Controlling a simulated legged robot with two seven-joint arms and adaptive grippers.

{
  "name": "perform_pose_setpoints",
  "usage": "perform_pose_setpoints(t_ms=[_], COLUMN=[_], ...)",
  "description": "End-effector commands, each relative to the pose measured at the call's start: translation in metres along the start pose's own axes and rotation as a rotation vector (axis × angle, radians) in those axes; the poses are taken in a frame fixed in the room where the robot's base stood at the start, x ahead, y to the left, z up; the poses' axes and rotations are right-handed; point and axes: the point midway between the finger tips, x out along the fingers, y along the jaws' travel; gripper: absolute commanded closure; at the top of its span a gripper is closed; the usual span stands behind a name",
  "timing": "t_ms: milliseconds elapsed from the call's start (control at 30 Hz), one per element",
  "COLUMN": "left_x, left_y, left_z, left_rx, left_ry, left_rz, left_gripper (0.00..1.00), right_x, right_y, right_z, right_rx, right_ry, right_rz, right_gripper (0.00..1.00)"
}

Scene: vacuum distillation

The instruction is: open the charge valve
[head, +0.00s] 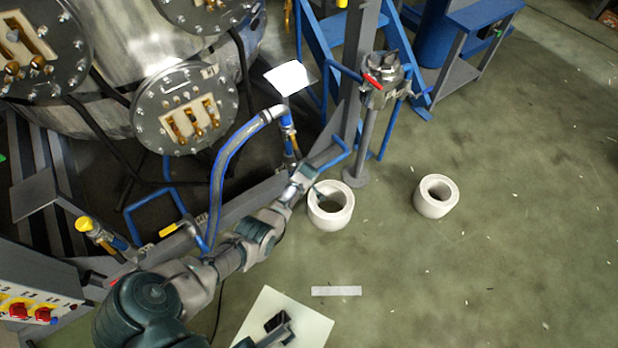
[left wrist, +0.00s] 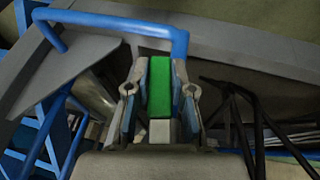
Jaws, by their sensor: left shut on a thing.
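My left arm reaches from the lower left in the head view, with its gripper (head: 312,188) beside the frame's blue bent bar. In the left wrist view, the gripper (left wrist: 160,95) is shut on a green handle (left wrist: 159,85), which stands between the two fingers. I take it for the charge valve's handle. The valve body is mostly hidden by the gripper, and I cannot tell how far the handle is turned. The blue bent bar (left wrist: 120,20) passes just beyond the fingertips.
A steel vessel (head: 190,55) with round flanges stands upper left. A blue hose (head: 222,175) runs near my arm. A post with a red lever (head: 373,81) stands beyond the gripper.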

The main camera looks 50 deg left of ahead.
Motion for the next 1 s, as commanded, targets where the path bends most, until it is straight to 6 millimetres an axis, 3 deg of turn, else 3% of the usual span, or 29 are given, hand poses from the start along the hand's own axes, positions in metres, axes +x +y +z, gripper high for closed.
perform_pose_setpoints(t_ms=[300, 833, 867, 900, 933, 1000], left_x=[0.0023, 0.0011, 0.0011, 0.001, 0.001, 0.0005], left_y=[-0.011, -0.0114, -0.0114, -0.0113, -0.0112, -0.0107], left_z=[-0.0043, -0.0055, -0.0055, -0.0052, -0.0048, -0.0037], left_rx=[0.044, 0.052, 0.052, 0.052, 0.051, 0.051], left_ry=[0.007, 0.009, 0.009, 0.009, 0.008, 0.006], left_rz=[-0.107, -0.122, -0.122, -0.121, -0.121, -0.121], left_gripper=[1.0, 1.0, 0.7, 0.6, 0.53, 0.52], right_x=[0.0006, 0.0036, 0.0034, 0.0031, 0.0029, 0.0025], right_y=[0.0023, 0.0022, 0.0022, 0.0022, 0.0021, 0.0021], right_z=[0.0064, 0.0058, 0.0057, 0.0056, 0.0056, 0.0057], right_rx=[-0.002, -0.003, -0.003, -0.002, -0.002, -0.002], right_ry=[0.008, 0.018, 0.018, 0.017, 0.016, 0.015], right_rz=[0.003, -0.001, -0.001, -0.001, -0.002, -0.001], right_gripper=[0.35, 0.35, 0.35, 0.35, 0.35, 0.35])
